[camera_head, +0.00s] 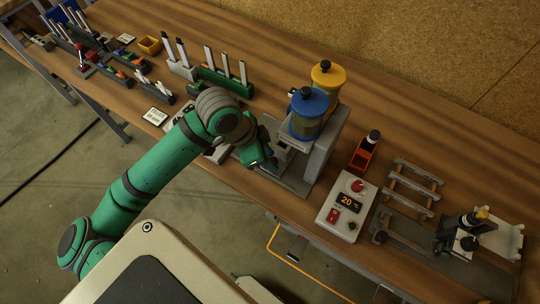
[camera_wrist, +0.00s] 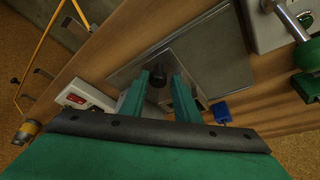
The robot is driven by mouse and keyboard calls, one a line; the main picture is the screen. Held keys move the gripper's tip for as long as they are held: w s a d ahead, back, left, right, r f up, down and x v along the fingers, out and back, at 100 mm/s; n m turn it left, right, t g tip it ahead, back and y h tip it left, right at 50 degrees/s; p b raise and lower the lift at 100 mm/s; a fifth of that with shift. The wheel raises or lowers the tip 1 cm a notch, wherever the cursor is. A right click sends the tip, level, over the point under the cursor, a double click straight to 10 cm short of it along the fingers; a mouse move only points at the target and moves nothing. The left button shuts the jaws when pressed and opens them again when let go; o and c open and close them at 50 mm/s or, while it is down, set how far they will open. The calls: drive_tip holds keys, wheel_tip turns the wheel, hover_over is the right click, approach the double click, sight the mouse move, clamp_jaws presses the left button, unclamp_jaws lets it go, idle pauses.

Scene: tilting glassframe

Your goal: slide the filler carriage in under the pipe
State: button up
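The filler (camera_head: 322,150) stands on the bench as a grey upright block. It carries a blue-lidded canister (camera_head: 308,112) and a yellow-lidded canister (camera_head: 326,80). A grey base plate (camera_head: 290,182) lies at its foot; it also shows in the wrist view (camera_wrist: 200,50). My gripper (camera_head: 266,163) is low at the filler's left side. In the wrist view its two green fingers (camera_wrist: 160,78) are apart, with a black knob (camera_wrist: 157,80) showing between their tips. I cannot tell whether they touch it. Which part is the carriage and where the pipe is are unclear; my arm and the canisters hide much.
A control box (camera_head: 346,206) reading 20 and an orange holder (camera_head: 363,155) stand right of the filler. Rails (camera_head: 412,185) and a clamp fixture (camera_head: 468,230) lie farther right. Racks of tools (camera_head: 225,78) stand at the left. A yellow rail (camera_head: 290,258) runs along the bench front.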

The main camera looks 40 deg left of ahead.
drive_tip(key=v, duration=1)
drive_tip(key=shift+s+r, duration=0.2)
drive_tip(key=shift+r, duration=0.1)
